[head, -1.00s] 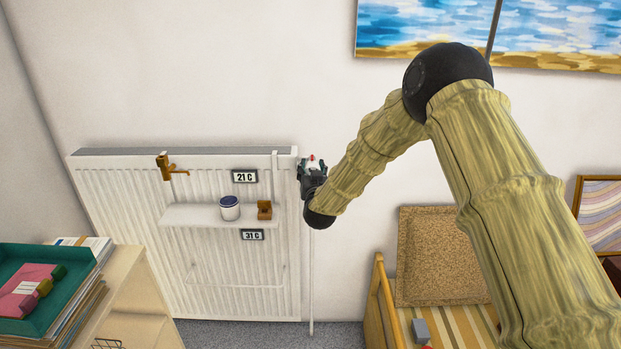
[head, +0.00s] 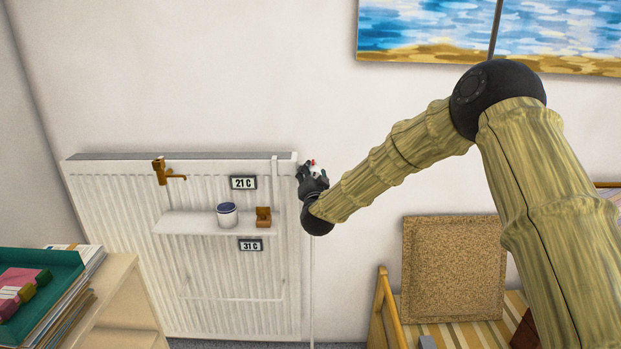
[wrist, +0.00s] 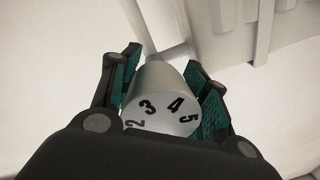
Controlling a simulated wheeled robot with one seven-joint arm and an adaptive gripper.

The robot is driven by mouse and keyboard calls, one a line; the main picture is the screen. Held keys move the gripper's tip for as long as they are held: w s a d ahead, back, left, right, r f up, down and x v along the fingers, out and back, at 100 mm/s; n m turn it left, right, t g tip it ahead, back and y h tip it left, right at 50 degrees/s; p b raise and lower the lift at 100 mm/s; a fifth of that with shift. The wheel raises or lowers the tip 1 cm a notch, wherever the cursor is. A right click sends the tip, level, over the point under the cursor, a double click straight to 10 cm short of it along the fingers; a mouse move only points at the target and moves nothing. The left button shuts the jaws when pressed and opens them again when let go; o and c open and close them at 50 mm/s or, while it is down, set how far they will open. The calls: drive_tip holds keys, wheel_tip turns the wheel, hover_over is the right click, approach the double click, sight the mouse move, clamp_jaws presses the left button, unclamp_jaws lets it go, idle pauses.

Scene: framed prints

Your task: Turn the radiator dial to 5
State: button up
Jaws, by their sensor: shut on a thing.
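The radiator dial (wrist: 162,100) is a pale grey knob with black numbers 2, 3, 4 and 5 showing in the wrist view. The 3 and 4 are near the top of its face, and the 5 is at the right. My gripper (wrist: 168,88) is shut on the dial, with a teal-padded finger on each side. In the head view my gripper (head: 312,174) is at the upper right end of the white radiator (head: 110,240) and hides most of the dial. A small red spot shows there. No pointer mark is clear.
A shelf (head: 180,222) on the radiator holds a blue-lidded tin (head: 227,214) and a small brown box (head: 263,217). A cabinet (head: 125,305) stands left, a wooden-framed seat (head: 385,305) right.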

drive_tip(key=shift+f, duration=0.15)
drive_tip(key=o, duration=1)
drive_tip(key=shift+d, duration=0.1)
drive_tip(key=shift+s, duration=0.15)
drive_tip(key=s, duration=1.1)
drive_tip(key=shift+s+d+f, duration=0.25)
drive_tip(key=shift+d+f, duration=0.15)
